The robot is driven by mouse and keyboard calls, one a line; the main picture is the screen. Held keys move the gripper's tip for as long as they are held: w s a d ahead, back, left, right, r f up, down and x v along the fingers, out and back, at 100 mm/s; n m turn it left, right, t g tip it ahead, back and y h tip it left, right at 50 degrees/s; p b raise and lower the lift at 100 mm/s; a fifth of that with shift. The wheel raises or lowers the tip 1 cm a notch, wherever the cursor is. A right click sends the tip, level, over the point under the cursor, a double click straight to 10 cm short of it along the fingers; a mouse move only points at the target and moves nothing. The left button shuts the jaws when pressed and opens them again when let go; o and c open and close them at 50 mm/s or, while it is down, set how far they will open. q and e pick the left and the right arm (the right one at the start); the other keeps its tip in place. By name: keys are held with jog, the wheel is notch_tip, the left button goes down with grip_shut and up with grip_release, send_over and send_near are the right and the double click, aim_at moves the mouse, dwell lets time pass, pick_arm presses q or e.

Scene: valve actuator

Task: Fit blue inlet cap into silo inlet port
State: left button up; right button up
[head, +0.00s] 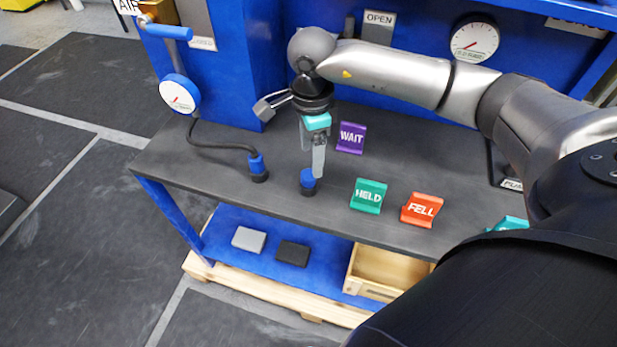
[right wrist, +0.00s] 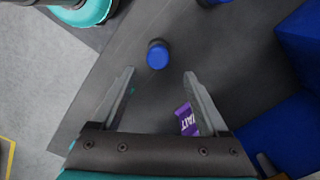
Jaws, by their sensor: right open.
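The blue inlet cap (head: 308,180) stands upright on the dark bench top, near its front edge. It also shows in the right wrist view (right wrist: 157,54), beyond the fingertips and roughly centred between them. My right gripper (head: 318,172) is open and empty, fingers pointing down over the cap; in the head view a finger overlaps the cap's top edge. In the right wrist view the open right gripper (right wrist: 159,72) has clear space between its fingers. I cannot make out the silo inlet port. My left gripper is not identifiable.
A blue-ended hose fitting (head: 257,165) stands left of the cap. Purple WAIT (head: 351,138), green HELD (head: 369,195) and red FELL (head: 422,209) signs stand to the right. The blue cabinet with gauges closes off the back. The bench's left end is mostly clear.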

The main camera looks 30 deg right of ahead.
aim_at(309, 174)
jog(key=shift+s+a+f, duration=0.1)
jog(key=shift+a+f, duration=0.1)
jog(key=shift+f, duration=1.3)
jog(key=shift+a+f, duration=0.2)
jog(key=shift+f, duration=1.25)
grip_shut()
